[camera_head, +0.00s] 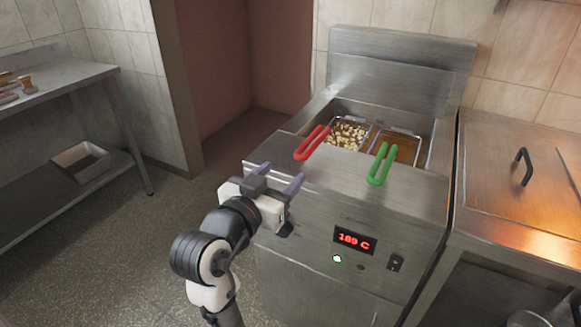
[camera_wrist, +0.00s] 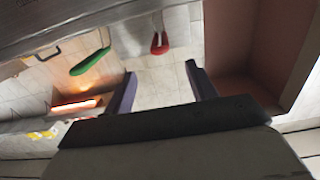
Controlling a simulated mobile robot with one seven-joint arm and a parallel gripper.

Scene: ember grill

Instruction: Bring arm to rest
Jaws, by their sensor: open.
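My gripper (camera_head: 279,177) is open and empty in front of the fryer's upper left front edge. My arm reaches up to it from the bottom of the head view. In the wrist view my gripper (camera_wrist: 158,85) shows two purple fingers spread wide with nothing between them. The steel fryer (camera_head: 310,225) has two baskets with a red handle (camera_head: 312,143) and a green handle (camera_head: 381,164). The left basket holds pale food pieces (camera_head: 347,134). Both handles also show in the wrist view, the red one (camera_wrist: 159,43) and the green one (camera_wrist: 90,62).
The fryer's display (camera_head: 355,240) reads 189 C. A steel counter with a black-handled lid (camera_head: 510,190) stands at the right. A steel table (camera_head: 60,75) with a tray (camera_head: 80,160) on its lower shelf stands at the left. The floor (camera_head: 130,240) between is clear.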

